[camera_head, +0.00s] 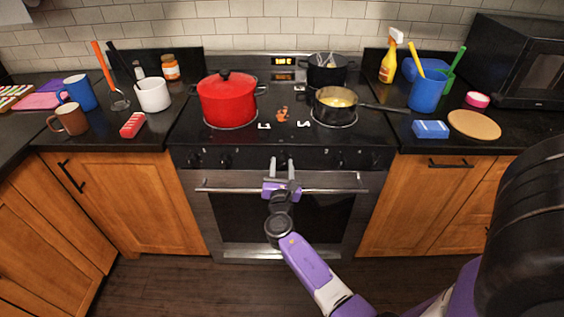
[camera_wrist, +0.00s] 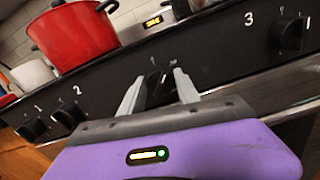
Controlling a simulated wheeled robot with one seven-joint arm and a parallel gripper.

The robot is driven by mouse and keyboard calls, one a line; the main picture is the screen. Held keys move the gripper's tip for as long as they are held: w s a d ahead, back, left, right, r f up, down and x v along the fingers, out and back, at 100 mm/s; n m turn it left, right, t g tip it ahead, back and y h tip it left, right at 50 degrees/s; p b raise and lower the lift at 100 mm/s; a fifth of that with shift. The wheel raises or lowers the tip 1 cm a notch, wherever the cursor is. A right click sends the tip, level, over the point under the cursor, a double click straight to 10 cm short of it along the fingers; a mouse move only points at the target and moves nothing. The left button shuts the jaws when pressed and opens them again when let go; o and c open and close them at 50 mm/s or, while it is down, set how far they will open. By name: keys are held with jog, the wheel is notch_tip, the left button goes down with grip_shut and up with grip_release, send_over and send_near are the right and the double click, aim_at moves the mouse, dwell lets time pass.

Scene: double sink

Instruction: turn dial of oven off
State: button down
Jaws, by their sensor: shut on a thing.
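The oven (camera_head: 230,215) stands in the middle of the head view, with a row of black dials on its front panel above the door handle. My gripper (camera_head: 281,164) is purple and reaches the middle of this panel. In the wrist view, its two grey fingers (camera_wrist: 158,80) are on either side of the black middle dial (camera_wrist: 157,83), and the gripper is shut on it. The fingers hide much of the dial, so its exact pointer angle cannot be read.
Other dials sit to the left (camera_wrist: 68,116) and right (camera_wrist: 288,33). The oven door handle (camera_head: 225,189) runs just below the panel. A red pot (camera_head: 227,103) and a pan (camera_head: 325,112) stand on the cooktop. The floor in front is clear.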

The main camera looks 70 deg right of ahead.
jog(key=n+p, duration=0.2)
jog(key=n, duration=0.2)
jog(key=shift+w+n, duration=0.1)
jog(key=shift+n, duration=0.2)
jog(key=shift+n+p, duration=0.9)
jog(key=shift+n, duration=0.7)
jog(key=shift+a+f, duration=0.1)
jog(key=c, duration=0.9)
grip_release()
jog(key=shift+v, duration=3.85)
